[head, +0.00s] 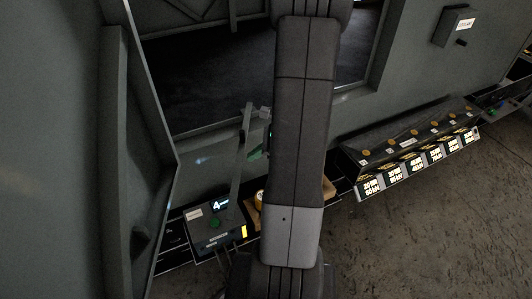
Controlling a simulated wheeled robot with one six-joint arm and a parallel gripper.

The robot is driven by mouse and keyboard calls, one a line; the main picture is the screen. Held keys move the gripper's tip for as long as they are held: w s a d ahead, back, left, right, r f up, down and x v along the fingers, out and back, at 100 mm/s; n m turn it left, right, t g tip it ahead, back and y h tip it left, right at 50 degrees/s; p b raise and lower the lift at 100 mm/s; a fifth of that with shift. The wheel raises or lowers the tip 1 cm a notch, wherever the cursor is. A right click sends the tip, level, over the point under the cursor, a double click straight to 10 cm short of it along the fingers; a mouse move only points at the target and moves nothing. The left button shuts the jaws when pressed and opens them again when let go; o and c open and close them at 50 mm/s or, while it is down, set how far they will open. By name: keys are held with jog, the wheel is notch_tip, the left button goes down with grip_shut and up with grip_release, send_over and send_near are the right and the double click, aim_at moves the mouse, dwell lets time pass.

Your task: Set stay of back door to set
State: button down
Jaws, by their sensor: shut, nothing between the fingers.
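A large grey panel that looks like an open door (140,150) stands at the left, with a raised frame along it. It is beside a wide dark opening (205,80). A slim grey bar (240,150), which may be the stay, rises at a slant in front of the opening's lower edge. A small grey piece and a green light show near its upper end. I cannot tell whether the bar is set. My arm crosses the middle of the view and covers what lies behind it. My gripper does not show clearly; it seems hidden behind the arm.
A yellowish tray (328,190) is partly behind my arm. A long dark rack (408,140) with lit labels is at the right. A labelled wall box (455,24) hangs above. Floor at lower right is clear.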

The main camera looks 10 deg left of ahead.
jog(key=shift+a, duration=0.2)
jog(key=a+m+t, duration=0.2)
jog(key=a+m, duration=0.1)
jog(key=a, duration=0.4)
jog(key=shift+s+a+m+t+p, duration=0.3)
jog(key=shift+s+a+t+p, duration=0.05)
jog(key=shift+s+a+t, duration=0.05)
jog(key=shift+r, duration=0.1)
